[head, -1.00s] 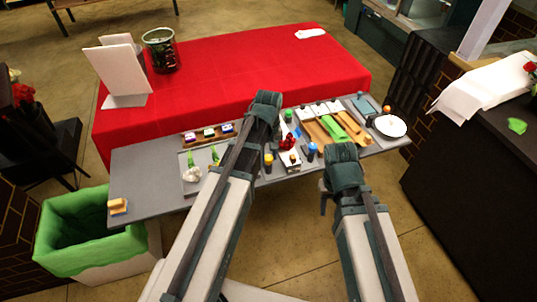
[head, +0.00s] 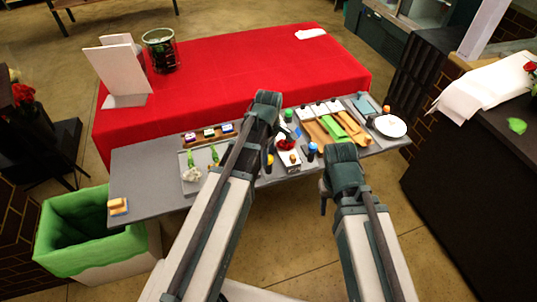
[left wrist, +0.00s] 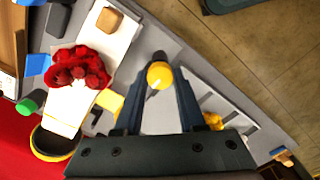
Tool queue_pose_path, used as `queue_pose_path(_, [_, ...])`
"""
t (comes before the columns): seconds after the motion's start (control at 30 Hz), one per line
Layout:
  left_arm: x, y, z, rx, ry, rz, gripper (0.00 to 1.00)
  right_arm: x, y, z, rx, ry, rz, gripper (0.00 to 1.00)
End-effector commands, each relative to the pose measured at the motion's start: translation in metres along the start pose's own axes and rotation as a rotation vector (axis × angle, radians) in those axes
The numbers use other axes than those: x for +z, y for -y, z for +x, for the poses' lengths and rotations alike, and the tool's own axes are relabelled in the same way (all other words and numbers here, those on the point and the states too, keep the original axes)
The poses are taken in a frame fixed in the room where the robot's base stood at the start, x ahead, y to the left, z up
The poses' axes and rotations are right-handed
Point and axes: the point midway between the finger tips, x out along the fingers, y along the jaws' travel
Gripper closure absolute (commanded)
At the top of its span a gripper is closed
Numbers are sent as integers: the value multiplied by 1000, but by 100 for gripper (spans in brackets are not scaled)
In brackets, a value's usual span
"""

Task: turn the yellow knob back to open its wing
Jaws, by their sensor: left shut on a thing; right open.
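The yellow knob (left wrist: 159,75) is a round ball on a dark post, between the fingertips of my left gripper (left wrist: 160,88) in the left wrist view. The gripper is shut on it. In the head view the knob (head: 269,159) shows as a small yellow spot beside my left arm. A yellow flap (left wrist: 108,101), perhaps its wing, lies at the edge of the white paper (left wrist: 118,45) in the left wrist view.
A blue knob (head: 312,148) stands right of the roses. A tan block (left wrist: 108,19) lies on the paper. A dark cup with a yellow rim (left wrist: 55,142) is near the roses. A white plate (head: 390,126) sits at the right end of the grey table (head: 140,168).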

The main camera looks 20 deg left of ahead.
Motion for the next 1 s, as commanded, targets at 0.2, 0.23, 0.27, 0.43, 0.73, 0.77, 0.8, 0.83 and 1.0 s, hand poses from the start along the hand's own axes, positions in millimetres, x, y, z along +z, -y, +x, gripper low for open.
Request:
queue_pose_path(0.2, [0, 0, 0, -1, 1, -54, 100, 0, 0, 0, 0, 0, 0, 50])
queue_pose_path(0.23, [0, 0, 0, -1, 1, -58, 100, 0, 0, 0, 0, 0, 0, 50])
queue_pose_path(0.27, [0, 0, 0, -1, 1, -62, 100, 0, 0, 0, 0, 0, 0, 50])
queue_pose_path(0.43, [0, 0, 0, -1, 1, -70, 100, 0, 0, 0, 0, 0, 0, 50])
queue_pose_path(0.73, [0, 0, 0, -1, 0, -70, 59, 0, 0, 0, 0, 0, 0, 50])
queue_pose_path(0.77, [0, 0, 0, -1, 0, -70, 54, 0, 0, 0, 0, 0, 0, 50])
queue_pose_path(0.8, [0, 0, 0, -1, 0, -70, 46, 0, 0, 0, 0, 0, 0, 50])
queue_pose_path(0.83, [0, 0, 0, -1, 0, -70, 41, 0, 0, 0, 0, 0, 0, 50])
queue_pose_path(1.0, [0, 0, 0, 0, 0, -69, 31, 0, 0, 0, 0, 0, 0, 50])
